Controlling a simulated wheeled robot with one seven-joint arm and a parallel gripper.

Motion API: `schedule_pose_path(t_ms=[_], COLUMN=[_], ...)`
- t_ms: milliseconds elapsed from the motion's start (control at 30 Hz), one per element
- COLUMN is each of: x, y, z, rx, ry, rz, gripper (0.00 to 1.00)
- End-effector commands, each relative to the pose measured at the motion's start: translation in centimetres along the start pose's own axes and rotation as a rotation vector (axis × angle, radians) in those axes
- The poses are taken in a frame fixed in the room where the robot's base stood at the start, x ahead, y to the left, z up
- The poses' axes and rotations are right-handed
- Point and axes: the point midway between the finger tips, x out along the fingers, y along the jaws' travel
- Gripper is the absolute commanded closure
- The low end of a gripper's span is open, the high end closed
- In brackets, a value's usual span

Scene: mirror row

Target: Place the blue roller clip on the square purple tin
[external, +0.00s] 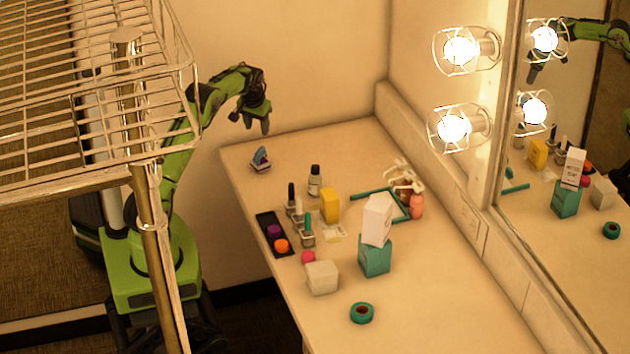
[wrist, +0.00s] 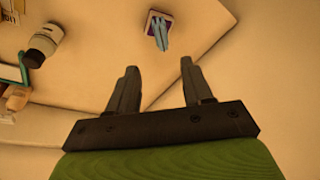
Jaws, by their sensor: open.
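The blue roller clip (wrist: 161,36) is at the top middle of the wrist view, on the square purple tin (wrist: 151,22), whose pale rim shows around it. In the external view the clip (external: 262,154) stands up from the tin (external: 261,167) near the far left corner of the counter. Nothing holds the clip. My gripper (external: 257,128) is raised above and behind them, apart from both. In the wrist view my gripper (wrist: 158,67) has its two fingers spread with nothing between them. The clip's exact contact with the tin is too small to tell.
A white box (external: 377,220) tilts on a teal box (external: 375,258). A wire rack (external: 110,100) is at left. The counter around the tin is clear.

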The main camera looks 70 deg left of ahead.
Motion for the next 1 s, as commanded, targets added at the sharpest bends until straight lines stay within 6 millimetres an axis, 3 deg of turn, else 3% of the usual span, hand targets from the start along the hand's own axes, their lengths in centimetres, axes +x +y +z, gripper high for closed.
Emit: schedule_pose_path(t_ms=[67, 133, 267, 400, 500, 600, 733, 833, 1000], x=[-2.6, -6.5, -14.9, -22.7, -26.4, -28.2, -27.9, -27.1, -26.7], y=[1.7, 4.3, 9.4, 13.3, 14.2, 13.7, 12.1, 11.2, 10.9], z=[0.3, 1.4, 6.2, 14.7, 22.1, 29.6, 36.8, 39.5, 40.3], rx=[0.028, 0.072, 0.181, 0.32, 0.426, 0.532, 0.64, 0.683, 0.696], ry=[0.018, 0.04, 0.084, 0.135, 0.172, 0.207, 0.242, 0.255, 0.256], rz=[0.015, 0.038, 0.094, 0.165, 0.218, 0.268, 0.318, 0.337, 0.341], gripper=[0.5, 0.5, 0.5, 0.5, 0.5, 0.5, 0.5, 0.5, 0.5])
